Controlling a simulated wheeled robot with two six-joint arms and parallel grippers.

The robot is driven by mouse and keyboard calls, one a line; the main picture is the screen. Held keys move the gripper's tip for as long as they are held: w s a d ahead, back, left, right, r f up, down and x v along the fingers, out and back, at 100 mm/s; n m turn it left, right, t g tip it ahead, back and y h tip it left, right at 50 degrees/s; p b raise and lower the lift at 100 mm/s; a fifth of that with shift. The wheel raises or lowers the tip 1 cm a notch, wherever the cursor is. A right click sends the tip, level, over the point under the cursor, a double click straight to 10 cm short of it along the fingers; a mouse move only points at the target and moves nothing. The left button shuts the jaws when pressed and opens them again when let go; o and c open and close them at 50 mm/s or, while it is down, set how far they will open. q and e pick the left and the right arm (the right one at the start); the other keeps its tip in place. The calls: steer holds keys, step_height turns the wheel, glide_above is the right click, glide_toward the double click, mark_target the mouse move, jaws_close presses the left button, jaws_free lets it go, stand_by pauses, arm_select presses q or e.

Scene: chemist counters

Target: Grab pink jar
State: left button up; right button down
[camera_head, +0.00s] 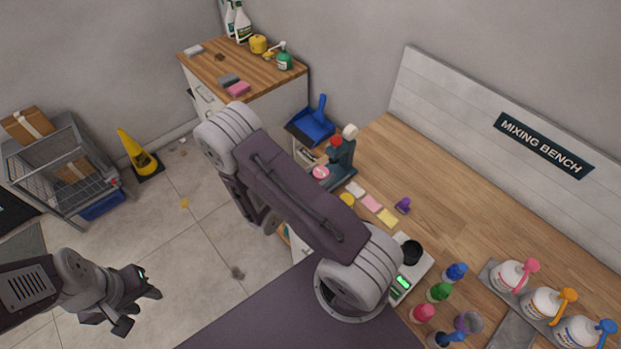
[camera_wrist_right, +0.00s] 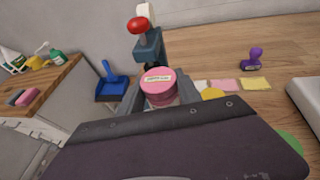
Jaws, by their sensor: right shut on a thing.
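The pink jar (camera_wrist_right: 158,84) has a round pink lid with a pale label. In the right wrist view it sits between the two grey fingers of my right gripper (camera_wrist_right: 159,98), which is shut on it. Its lower part is partly hidden by the gripper. In the head view the pink jar (camera_head: 320,172) shows just past my right arm, which hides the right gripper there. My left gripper (camera_head: 139,311) is open and empty over the floor at lower left.
A dark press with a red knob (camera_head: 336,141) stands close to the jar. Sticky notes (camera_head: 372,202), a purple stamp (camera_head: 403,205), a scale (camera_head: 417,270) and several small bottles are on the mixing bench (camera_head: 460,205). A blue dustpan (camera_head: 312,122) lies beyond.

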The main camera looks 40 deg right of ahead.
steer(key=s+d+r+p, duration=0.2)
steer(key=s+r+p, duration=0.2)
steer(key=s+p, duration=0.2)
steer(key=shift+s+d+r+p, duration=0.3)
steer(key=shift+s+r+p, duration=0.1)
steer(key=shift+s, duration=0.35)
